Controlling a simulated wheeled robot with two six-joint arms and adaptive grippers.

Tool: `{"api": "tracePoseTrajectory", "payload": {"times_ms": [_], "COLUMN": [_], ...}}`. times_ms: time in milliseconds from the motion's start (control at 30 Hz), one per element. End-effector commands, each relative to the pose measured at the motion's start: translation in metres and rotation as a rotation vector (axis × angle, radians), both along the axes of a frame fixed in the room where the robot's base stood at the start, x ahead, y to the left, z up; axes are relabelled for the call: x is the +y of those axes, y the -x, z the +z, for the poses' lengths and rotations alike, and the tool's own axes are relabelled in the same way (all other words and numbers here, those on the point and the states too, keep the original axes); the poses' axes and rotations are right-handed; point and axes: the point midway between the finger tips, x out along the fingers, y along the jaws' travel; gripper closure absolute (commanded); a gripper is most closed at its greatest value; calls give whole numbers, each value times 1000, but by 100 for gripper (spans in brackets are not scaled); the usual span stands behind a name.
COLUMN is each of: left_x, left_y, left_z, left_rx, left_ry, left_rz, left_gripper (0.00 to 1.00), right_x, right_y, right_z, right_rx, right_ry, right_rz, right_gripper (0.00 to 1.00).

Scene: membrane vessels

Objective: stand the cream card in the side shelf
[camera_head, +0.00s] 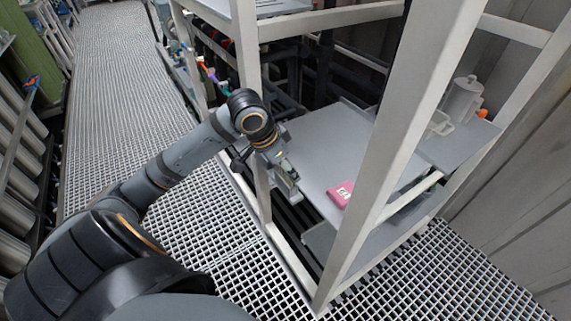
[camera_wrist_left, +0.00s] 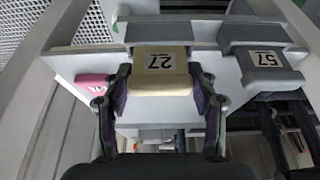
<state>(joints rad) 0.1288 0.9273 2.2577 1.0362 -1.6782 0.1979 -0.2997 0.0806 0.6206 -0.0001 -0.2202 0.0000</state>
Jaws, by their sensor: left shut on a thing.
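The cream card (camera_wrist_left: 160,78), a thick block with a label reading 27, sits between the two fingers of my left gripper (camera_wrist_left: 160,92) in the wrist view. The gripper is shut on its sides. In the head view my left gripper (camera_head: 288,185) is at the near left edge of a grey shelf board (camera_head: 325,140) inside a pale frame; the card cannot be made out there. A light grey surface lies behind the card in the wrist view; whether the card touches it I cannot tell. My right gripper is out of view.
A pink block (camera_head: 341,193) lies on the shelf board to the right of my gripper. A grey block labelled 57 (camera_wrist_left: 262,66) is right of the card. Pale posts (camera_head: 405,140) stand close by. White vessels (camera_head: 462,100) stand at the far right.

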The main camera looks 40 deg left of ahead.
Motion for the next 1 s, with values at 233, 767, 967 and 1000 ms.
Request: {"api": "tracePoseTrajectory", "payload": {"times_ms": [233,767,967,1000], "left_x": [0,0,0,0], "left_y": [0,0,0,0], "left_z": [0,-5,-5,-5], "left_rx": [0,1,1,1], "left_ry": [0,-1,0,0], "left_rz": [0,-1,0,0], "left_gripper": [68,68,29,24], "right_x": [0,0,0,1], "right_y": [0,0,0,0], "right_z": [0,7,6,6], "right_rx": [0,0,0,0], "right_ry": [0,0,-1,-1], "right_rz": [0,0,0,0], "right_gripper": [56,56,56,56]}}
